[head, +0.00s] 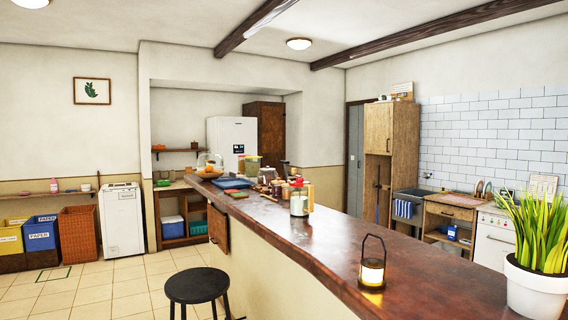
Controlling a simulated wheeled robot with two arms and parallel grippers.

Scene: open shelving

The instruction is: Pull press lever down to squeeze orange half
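Neither of my grippers is in view. I cannot make out a press, its lever or an orange half. A cluster of small items stands at the far end of the long counter (345,240), too small to tell apart fully. Among them is a clear dome (209,160) with something orange under it.
A lit lantern (372,270) and a potted plant (536,285) stand on the counter's near part. A black stool (197,287) stands at its left side. Bins (41,240) and a white appliance (121,220) line the left wall. Tiled floor (110,285) is open between.

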